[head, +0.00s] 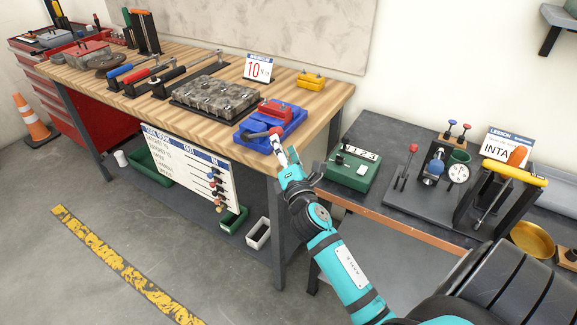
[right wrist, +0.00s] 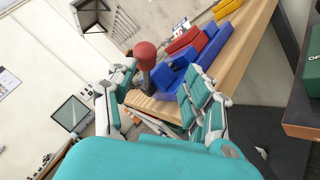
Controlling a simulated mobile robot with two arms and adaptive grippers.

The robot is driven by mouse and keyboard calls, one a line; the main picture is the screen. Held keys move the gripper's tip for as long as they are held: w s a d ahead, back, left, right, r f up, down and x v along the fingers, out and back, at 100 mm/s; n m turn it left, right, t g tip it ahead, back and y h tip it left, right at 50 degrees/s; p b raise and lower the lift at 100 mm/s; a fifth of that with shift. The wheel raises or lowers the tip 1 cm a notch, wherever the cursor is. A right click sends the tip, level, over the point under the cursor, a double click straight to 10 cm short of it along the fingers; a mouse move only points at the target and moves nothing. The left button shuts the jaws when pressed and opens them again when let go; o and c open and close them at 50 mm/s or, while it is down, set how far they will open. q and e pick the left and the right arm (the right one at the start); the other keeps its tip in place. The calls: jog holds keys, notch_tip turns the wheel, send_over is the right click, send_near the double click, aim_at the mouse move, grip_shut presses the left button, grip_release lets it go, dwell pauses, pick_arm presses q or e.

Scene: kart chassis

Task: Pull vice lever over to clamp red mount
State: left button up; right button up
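The blue vice (head: 256,142) sits at the right front corner of the wooden bench, with the red mount (head: 275,109) in it. The vice lever (head: 275,131) has a red ball knob near the bench's front edge. In the right wrist view the knob (right wrist: 145,52) stands on a dark stem, in front of the blue vice (right wrist: 210,45) and the red mount (right wrist: 183,40). My right gripper (head: 300,165) is open just below the knob. In the wrist view its fingers (right wrist: 158,95) are spread wide with the lever beyond the gap; contact cannot be told. My left gripper is not in view.
A grey block fixture (head: 212,97) and a yellow block (head: 311,81) are on the wooden bench (head: 170,60). A green numbered box (head: 350,165) stands on the dark table to the right. A hanging board (head: 190,165) is left of my right arm.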

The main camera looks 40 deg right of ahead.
jog(key=r+v, duration=0.1)
jog(key=v, duration=0.7)
jog(key=shift+s+f, duration=0.2)
jog(key=shift+f, duration=0.3)
jog(key=shift+a, duration=0.15)
